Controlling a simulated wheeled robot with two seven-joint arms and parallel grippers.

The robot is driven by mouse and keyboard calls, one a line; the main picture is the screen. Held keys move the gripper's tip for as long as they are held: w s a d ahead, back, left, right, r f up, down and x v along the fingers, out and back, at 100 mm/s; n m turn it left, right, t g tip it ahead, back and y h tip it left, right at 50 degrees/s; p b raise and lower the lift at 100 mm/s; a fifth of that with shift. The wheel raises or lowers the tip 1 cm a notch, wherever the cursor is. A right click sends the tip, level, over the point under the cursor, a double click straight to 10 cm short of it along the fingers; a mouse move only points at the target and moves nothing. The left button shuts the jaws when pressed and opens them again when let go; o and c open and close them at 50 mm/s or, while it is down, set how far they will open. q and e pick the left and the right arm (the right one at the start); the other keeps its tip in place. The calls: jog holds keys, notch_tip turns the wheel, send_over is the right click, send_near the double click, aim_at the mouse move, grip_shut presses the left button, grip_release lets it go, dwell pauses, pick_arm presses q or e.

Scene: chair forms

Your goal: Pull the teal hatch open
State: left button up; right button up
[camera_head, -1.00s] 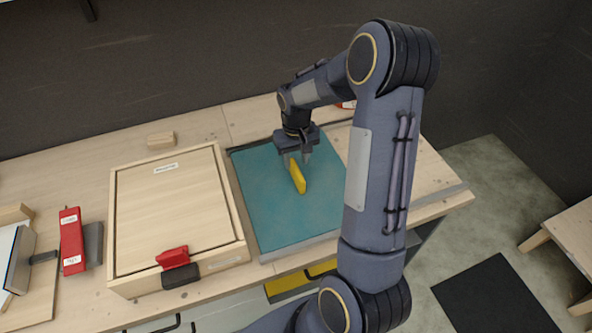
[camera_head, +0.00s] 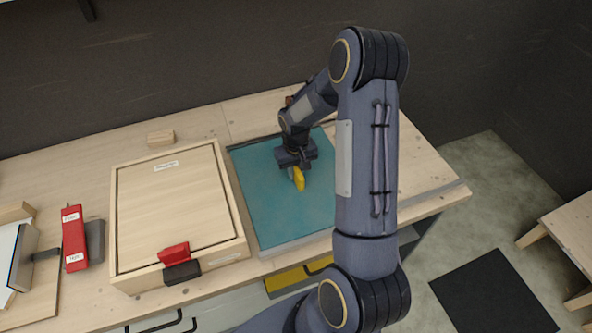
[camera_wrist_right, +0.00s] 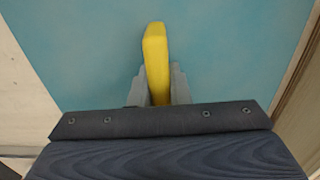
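The teal hatch (camera_head: 272,212) is a flat panel set in the wooden bench, lying flat as far as I can see. A yellow handle (camera_head: 299,180) stands on it; the handle also shows in the right wrist view (camera_wrist_right: 156,60). My right gripper (camera_head: 295,174) is over the hatch, at the handle. In the right wrist view its grey fingers (camera_wrist_right: 158,88) sit on both sides of the handle, close against it. Whether they press on it is hard to tell. My left gripper is not in view.
A wooden box (camera_head: 175,205) with a lid and a red clamp (camera_head: 174,253) stands left of the hatch. A red block (camera_head: 73,238) lies farther left. A small wooden block (camera_head: 160,138) lies behind the box. A dark wall rises behind the bench.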

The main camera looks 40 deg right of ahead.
grip_shut()
jog(key=shift+d, duration=0.15)
jog(key=s+d+b, duration=0.1)
jog(key=s+d, duration=0.2)
jog(key=d, duration=0.6)
jog(key=s+d+b, duration=0.2)
jog(key=d, duration=0.7)
jog(key=s+d+b, duration=0.1)
jog(key=s+d, duration=0.2)
jog(key=d, duration=0.6)
jog(key=shift+s, duration=0.35)
jog(key=o, duration=0.7)
grip_release()
jog(key=shift+c, duration=0.2)
